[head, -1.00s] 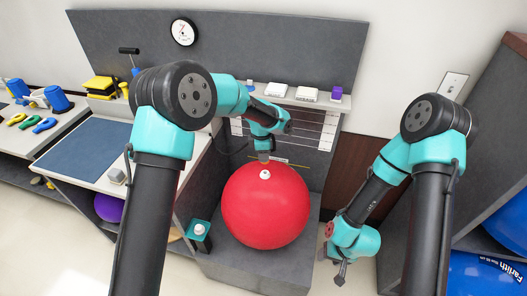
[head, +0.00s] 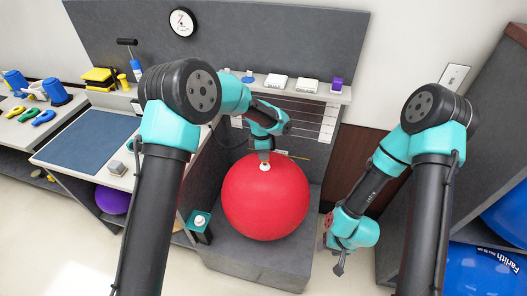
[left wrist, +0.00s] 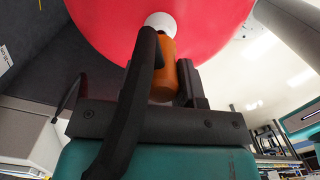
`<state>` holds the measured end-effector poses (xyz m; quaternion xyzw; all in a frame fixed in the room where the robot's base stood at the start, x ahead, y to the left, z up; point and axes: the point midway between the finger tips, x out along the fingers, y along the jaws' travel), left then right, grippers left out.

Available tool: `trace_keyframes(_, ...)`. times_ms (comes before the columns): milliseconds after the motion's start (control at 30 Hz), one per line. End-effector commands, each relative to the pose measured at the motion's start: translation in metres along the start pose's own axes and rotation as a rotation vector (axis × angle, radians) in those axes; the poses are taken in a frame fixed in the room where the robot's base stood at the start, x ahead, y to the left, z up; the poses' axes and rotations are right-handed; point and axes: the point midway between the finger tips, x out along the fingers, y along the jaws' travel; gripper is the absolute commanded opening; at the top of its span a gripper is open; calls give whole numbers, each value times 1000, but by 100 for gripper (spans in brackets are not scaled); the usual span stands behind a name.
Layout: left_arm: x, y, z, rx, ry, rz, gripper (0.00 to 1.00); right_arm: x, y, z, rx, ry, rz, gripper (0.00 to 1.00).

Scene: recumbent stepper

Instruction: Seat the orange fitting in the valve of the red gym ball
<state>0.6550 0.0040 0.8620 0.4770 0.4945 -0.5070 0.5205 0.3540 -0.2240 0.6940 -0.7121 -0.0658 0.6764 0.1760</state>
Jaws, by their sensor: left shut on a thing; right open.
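The red gym ball (head: 266,203) rests on a grey block, its white valve (head: 265,167) on top. In the left wrist view, the ball (left wrist: 120,22) and the round white valve (left wrist: 160,21) fill the top. My left gripper (head: 264,158) is just above the valve, pointing down. It is shut on the orange fitting (left wrist: 163,75), whose end meets the valve in the picture; I cannot tell whether it enters. A dark finger covers part of the fitting, and the head view hides it. My right gripper (head: 338,267) is open and empty, low right of the ball.
The grey block (head: 258,266) supports the ball. A small teal stand with a white top (head: 199,221) is at its left. A shelf (head: 300,92) with white boxes and a purple block (head: 337,85) runs behind. A bench with a blue mat (head: 87,146) is at left.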

Motion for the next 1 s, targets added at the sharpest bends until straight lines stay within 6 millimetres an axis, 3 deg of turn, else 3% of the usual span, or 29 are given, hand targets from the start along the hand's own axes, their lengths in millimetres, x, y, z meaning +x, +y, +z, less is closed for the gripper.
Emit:
trace_keyframes(133, 0, 0, 0, 0, 0, 0, 0, 0, 0, 0, 0, 0, 0, 54)
trace_keyframes(1000, 6, 0, 0, -41, 0, 1, 0, 0, 0, 0, 0, 0, 0, 54)
